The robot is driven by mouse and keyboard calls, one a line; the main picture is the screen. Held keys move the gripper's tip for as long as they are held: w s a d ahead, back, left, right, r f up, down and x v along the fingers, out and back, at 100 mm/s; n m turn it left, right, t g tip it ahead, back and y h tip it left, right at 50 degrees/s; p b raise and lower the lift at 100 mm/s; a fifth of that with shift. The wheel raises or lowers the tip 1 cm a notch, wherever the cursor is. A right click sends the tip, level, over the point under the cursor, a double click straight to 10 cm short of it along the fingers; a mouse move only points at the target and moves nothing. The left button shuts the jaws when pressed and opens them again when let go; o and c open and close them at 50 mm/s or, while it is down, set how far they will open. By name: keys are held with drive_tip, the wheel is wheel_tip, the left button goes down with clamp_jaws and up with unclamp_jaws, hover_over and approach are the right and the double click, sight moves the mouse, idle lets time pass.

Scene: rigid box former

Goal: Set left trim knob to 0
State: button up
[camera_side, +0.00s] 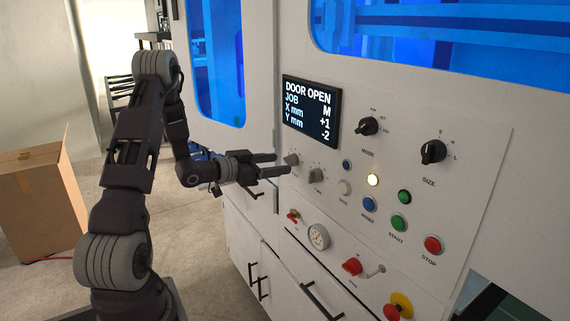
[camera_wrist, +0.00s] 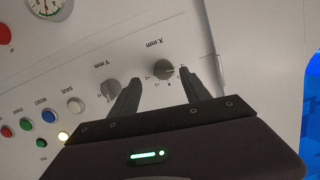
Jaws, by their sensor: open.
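The left trim knob (camera_side: 291,158) is a grey knob on the white panel, below the display. In the wrist view this knob (camera_wrist: 163,69) sits under the label "X mm". My gripper (camera_side: 282,164) is open and points at it, with the fingertips close to the panel. In the wrist view the gripper's fingers (camera_wrist: 160,76) stand to either side of the knob, with visible gaps; whether they reach around it I cannot tell. The display (camera_side: 311,108) reads DOOR OPEN, JOB M, X mm +1, Y mm -2.
The right trim knob (camera_side: 315,175), labelled "Y mm" in the wrist view (camera_wrist: 110,89), is close beside one finger. Push buttons, including a lit one (camera_side: 373,180), lie further right. MODE (camera_side: 368,126) and SIZE (camera_side: 433,151) knobs are higher. A gauge (camera_side: 318,237) is below.

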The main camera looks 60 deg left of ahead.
sight(286, 162)
drive_tip(key=w, duration=0.1)
drive_tip(key=w+t, duration=0.1)
drive_tip(key=w+a+f+t, duration=0.1)
drive_tip(key=w, duration=0.1)
drive_tip(key=shift+n+h, duration=0.4)
clamp_jaws()
